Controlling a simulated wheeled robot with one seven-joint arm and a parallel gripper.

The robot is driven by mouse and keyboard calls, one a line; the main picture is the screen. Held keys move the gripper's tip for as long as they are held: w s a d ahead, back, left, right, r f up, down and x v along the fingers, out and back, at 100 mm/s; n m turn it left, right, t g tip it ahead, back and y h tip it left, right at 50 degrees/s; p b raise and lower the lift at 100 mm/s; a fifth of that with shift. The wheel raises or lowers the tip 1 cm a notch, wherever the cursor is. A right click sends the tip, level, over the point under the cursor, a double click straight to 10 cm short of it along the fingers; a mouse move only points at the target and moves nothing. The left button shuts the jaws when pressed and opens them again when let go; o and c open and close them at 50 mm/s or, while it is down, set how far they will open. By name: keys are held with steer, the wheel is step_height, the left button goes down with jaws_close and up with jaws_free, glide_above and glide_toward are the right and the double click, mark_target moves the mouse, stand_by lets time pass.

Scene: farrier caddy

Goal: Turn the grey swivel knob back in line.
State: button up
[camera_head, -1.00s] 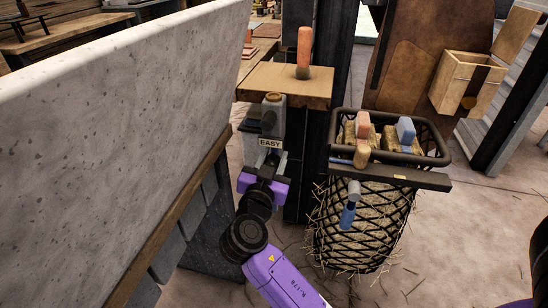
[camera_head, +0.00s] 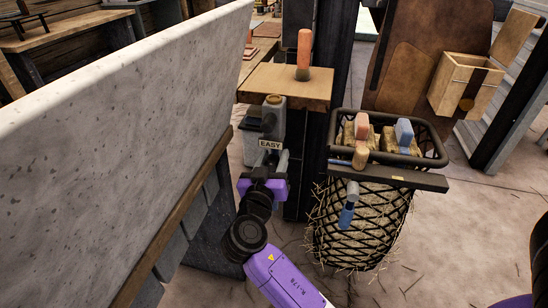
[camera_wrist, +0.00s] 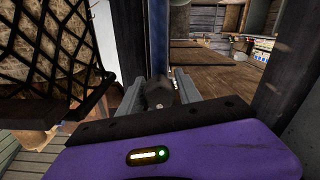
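My purple gripper (camera_head: 271,160) is just below the label, pointing up at the knob. In the wrist view my two grey fingers (camera_wrist: 160,92) stand apart, one on each side of a dark grey piece (camera_wrist: 159,94), which looks like part of the knob. The gap on either side of it is very small. I cannot tell whether the fingers press on it.
A wooden shelf (camera_head: 287,86) with an orange-handled tool (camera_head: 304,50) is above the knob. A hay net basket (camera_head: 362,225) with brushes hangs close to the right. A large pale stone slab (camera_head: 120,130) stands to the left of my arm.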

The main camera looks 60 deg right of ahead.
mark_target(271, 167)
steer(key=shift+o, duration=0.9)
steer(key=shift+p+v, duration=0.5)
steer(key=shift+v, duration=3.4)
